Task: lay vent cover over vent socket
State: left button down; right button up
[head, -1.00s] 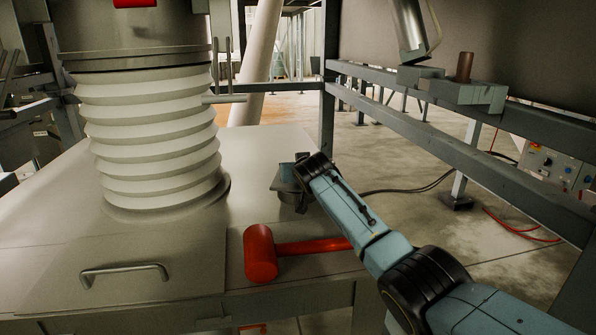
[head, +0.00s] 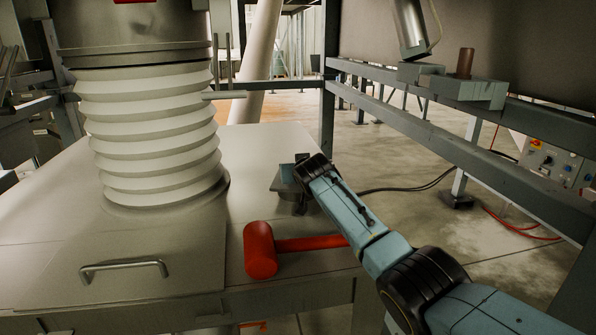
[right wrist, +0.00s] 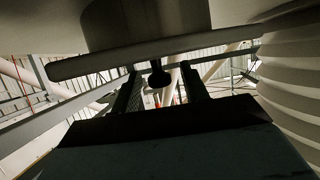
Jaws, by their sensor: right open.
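My right gripper (head: 285,181) is at the right edge of the metal table, to the right of the white bellows. In the right wrist view its two dark fingers (right wrist: 161,72) stand apart, open. A small dark round knob (right wrist: 158,78) shows between them; I cannot tell whether it touches them. A pale body with a long straight rim (right wrist: 100,62) fills the top of that view, with a dark patch on it. I cannot identify the vent cover or the vent socket for certain in either view. My left gripper is not in view.
The ribbed white bellows (head: 155,135) stands on the table (head: 255,140). A red mallet (head: 262,250) lies near the front edge, close to my right arm. A panel with a metal handle (head: 124,268) is at front left. Grey frame beams (head: 450,140) run along the right.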

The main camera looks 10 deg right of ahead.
jog(key=shift+r+p, duration=0.4)
jog(key=shift+r, duration=0.45)
jog(key=shift+s+f, duration=0.15)
jog(key=shift+s, duration=0.1)
jog(key=shift+p+v, duration=0.3)
jog(key=shift+v, duration=0.85)
jog(key=v, duration=0.9)
jog(key=shift+p, duration=0.4)
jog(key=shift+s, duration=0.1)
